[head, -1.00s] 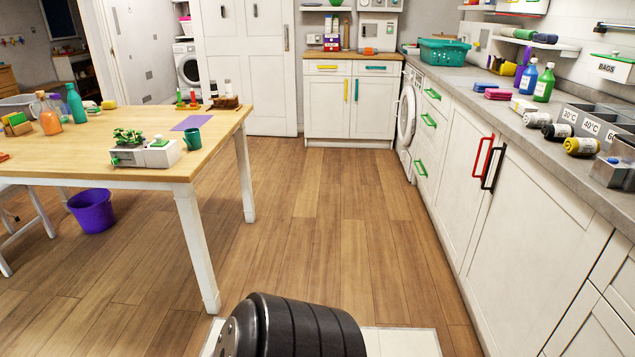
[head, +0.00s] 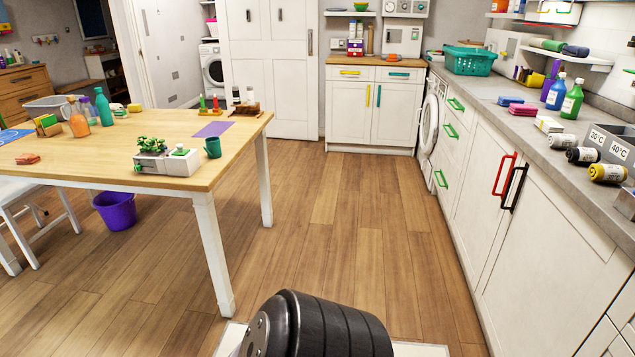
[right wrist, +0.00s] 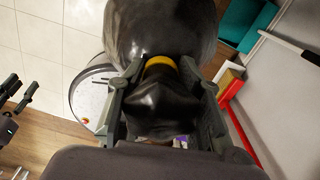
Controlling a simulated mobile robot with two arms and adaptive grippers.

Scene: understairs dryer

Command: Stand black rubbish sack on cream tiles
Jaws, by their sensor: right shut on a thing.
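In the right wrist view my right gripper (right wrist: 160,105) is shut on the gathered neck of the black rubbish sack (right wrist: 165,30), beside its yellow tie (right wrist: 160,62). The full part of the sack runs out of the top of that view. The cream tiles (right wrist: 40,40) lie at the upper left there. I cannot tell whether the sack touches the floor.
In the wrist view, a round white object (right wrist: 90,98) lies left of the sack. A red item (right wrist: 237,120) and a teal item (right wrist: 245,22) are to its right. In the head view, open wooden floor (head: 340,240) lies between the table (head: 90,170) and white cupboards (head: 540,250).

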